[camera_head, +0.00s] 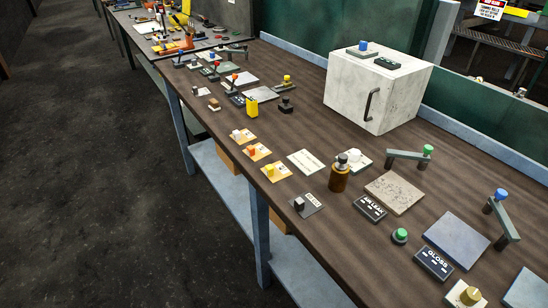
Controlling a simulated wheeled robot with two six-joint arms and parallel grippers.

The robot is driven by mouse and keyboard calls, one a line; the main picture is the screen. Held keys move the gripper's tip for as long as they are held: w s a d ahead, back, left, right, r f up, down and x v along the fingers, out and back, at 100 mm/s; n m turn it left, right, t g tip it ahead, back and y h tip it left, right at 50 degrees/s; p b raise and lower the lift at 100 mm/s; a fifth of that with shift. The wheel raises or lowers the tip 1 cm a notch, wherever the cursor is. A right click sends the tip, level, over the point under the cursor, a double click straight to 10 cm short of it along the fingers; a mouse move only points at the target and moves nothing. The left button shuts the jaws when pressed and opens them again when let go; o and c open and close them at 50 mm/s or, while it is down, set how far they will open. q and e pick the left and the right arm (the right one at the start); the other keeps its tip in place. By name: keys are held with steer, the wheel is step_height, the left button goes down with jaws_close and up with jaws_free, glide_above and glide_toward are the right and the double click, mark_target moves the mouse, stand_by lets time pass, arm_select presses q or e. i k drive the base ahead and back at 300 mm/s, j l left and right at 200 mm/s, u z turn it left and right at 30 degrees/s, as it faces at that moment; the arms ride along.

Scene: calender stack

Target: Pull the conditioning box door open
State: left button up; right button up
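The conditioning box (377,87) is a white, speckled cube on the brown workbench, toward the back right of the head view. Its front door (350,93) looks closed, flush with the box. A dark, upright bar handle (371,104) sits near the right edge of that front face. A small blue-knobbed piece and a dark block (387,63) rest on top of the box. Neither of my grippers shows in the head view, so I cannot see whether they are open or shut.
The workbench (300,105) has a fairly clear strip in front of the box. An amber bottle (339,175), a speckled tile (395,193), a green-knobbed lever (410,157) and labelled blocks stand nearer. Several small items on cards line the front edge. A green panel rises behind.

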mark_target(361, 94)
steer(key=i+j, duration=0.35)
steer(key=i+j+z, duration=0.1)
steer(key=i+j, duration=0.25)
steer(key=j, duration=0.2)
steer(key=i+j, duration=0.35)
steer(key=j, duration=0.15)
steer(key=z, duration=0.05)
